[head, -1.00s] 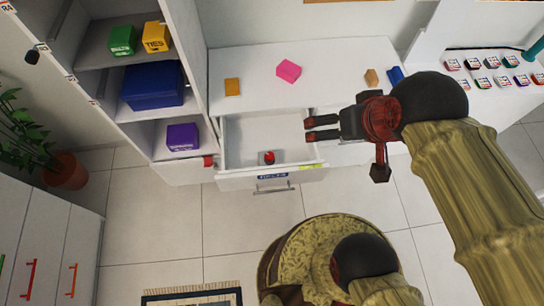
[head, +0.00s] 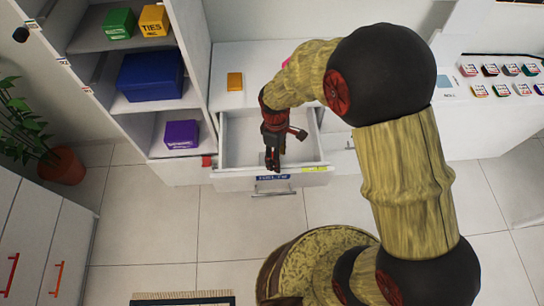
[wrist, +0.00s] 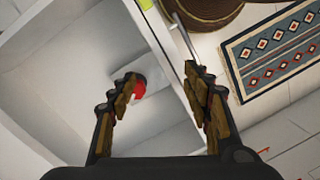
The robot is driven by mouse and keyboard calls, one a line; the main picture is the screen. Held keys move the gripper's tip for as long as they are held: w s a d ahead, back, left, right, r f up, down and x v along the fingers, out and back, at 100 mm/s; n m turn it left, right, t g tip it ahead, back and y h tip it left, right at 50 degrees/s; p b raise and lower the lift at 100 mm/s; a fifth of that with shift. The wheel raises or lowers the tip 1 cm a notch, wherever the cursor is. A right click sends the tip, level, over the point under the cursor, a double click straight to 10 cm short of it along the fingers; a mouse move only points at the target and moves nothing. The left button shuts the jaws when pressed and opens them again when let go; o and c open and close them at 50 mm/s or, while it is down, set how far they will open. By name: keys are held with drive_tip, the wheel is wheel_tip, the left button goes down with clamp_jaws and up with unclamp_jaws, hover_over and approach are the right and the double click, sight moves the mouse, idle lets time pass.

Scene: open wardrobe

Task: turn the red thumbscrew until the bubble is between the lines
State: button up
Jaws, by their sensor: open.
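The red thumbscrew (wrist: 139,89) shows in the wrist view inside the open white drawer, partly covered by my left-hand finger. In the head view my arm and gripper hide it. A yellow-green strip, perhaps the level vial (head: 314,169), is on the drawer front's top edge at the right; its bubble and lines are too small to make out. My gripper (head: 272,162) points down over the drawer near its front. It also shows in the wrist view (wrist: 162,78), with its fingers apart and nothing held. I cannot tell its height above the thumbscrew.
The drawer front (head: 225,180) and side walls surround the space under my gripper. Shelves at the left hold a blue box (head: 150,77) and a purple box (head: 181,134). An orange block (head: 235,81) sits on the counter behind.

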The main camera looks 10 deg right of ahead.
drive_tip(key=w+n, duration=0.1)
drive_tip(key=w, duration=0.1)
drive_tip(key=w+a+n, duration=0.1)
drive_tip(key=n, duration=0.1)
drive_tip(key=w+f+n+t, duration=0.1)
drive_tip(key=w+n, duration=0.1)
drive_tip(key=shift+w+a, duration=0.3)
drive_tip(key=shift+w, duration=0.05)
drive_tip(key=shift+w+n, duration=0.1)
drive_tip(key=shift+n, duration=0.7)
drive_tip(key=shift+f+b, duration=1.25)
drive_tip(key=shift+f, duration=2.6)
drive_tip(key=c, duration=1.1)
drive_tip(key=shift+c, duration=0.9)
drive_tip(key=o, duration=1.3)
